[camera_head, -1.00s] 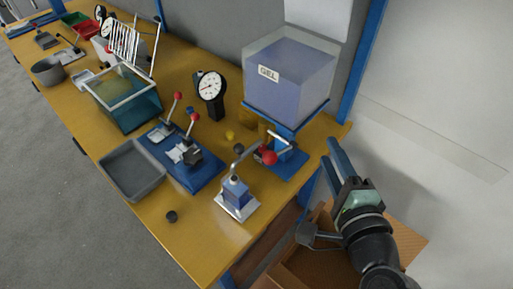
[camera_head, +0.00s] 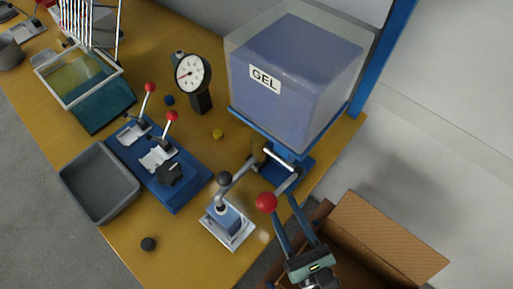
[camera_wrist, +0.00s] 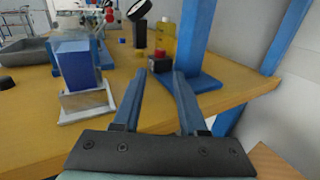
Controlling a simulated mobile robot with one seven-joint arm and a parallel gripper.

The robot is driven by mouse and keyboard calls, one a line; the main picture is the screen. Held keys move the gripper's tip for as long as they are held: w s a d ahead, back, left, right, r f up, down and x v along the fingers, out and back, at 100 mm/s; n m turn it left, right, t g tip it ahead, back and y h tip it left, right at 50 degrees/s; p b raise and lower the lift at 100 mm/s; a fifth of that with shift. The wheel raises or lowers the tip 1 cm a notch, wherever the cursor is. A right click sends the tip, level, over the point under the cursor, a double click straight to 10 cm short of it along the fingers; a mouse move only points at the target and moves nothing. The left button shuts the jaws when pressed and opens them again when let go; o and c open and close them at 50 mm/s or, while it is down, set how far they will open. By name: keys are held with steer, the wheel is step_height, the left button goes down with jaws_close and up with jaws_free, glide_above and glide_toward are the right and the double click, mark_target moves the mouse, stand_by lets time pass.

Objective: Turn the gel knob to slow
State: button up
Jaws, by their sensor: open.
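The gel tank (camera_head: 290,85) is a clear box of bluish gel, labelled GEL, on a blue stand (camera_head: 300,170) at the table's right end. A red ball knob (camera_head: 266,202) on a grey lever sticks out low at the front of this stand. My gripper (camera_head: 284,204) is open and empty, with its blue fingertips close beside the red knob. I cannot tell whether they touch it. In the wrist view the open fingers (camera_wrist: 162,76) point toward a small red and black part (camera_wrist: 160,60) by the stand's blue post (camera_wrist: 197,35). No slow mark is readable.
A blue block fixture (camera_head: 228,220) with a black-ball lever stands left of my gripper. A dial gauge (camera_head: 190,75), a blue clamp base (camera_head: 178,185) and a grey tray (camera_head: 100,182) are farther left. An open cardboard box (camera_head: 385,240) is below right.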

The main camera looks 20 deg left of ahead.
steer(key=x, duration=1.1)
steer(key=shift+w+a, duration=0.2)
steer(key=shift+w, duration=0.1)
jaws_close()
